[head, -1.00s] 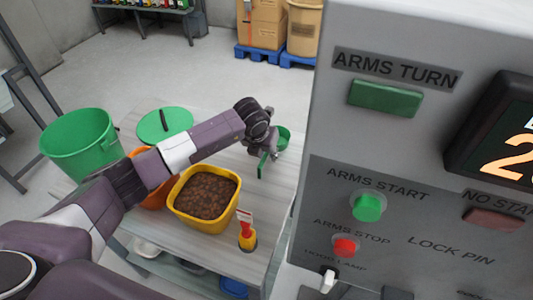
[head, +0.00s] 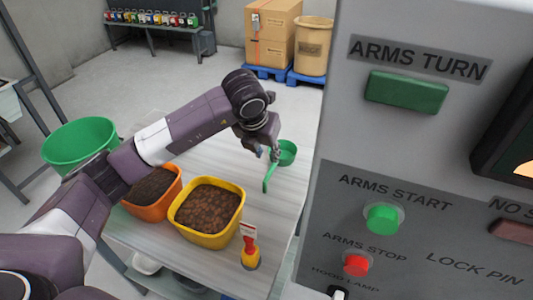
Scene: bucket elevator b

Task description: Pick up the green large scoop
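The green large scoop (head: 287,153) lies on the table, right of the yellow tub. Its round bowl is at the far side and its handle (head: 269,178) points toward me. My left gripper (head: 267,154) hangs fingers down over the scoop, close to where handle and bowl meet. The fingers partly cover that spot. They are small and dark, so I cannot tell whether they touch the scoop or how far apart they are. My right gripper is out of view.
A yellow tub (head: 240,207) and an orange tub (head: 175,200) of brown material stand on the table (head: 200,262). A green bucket (head: 80,140) is at left. A grey control panel (head: 420,150) blocks the right.

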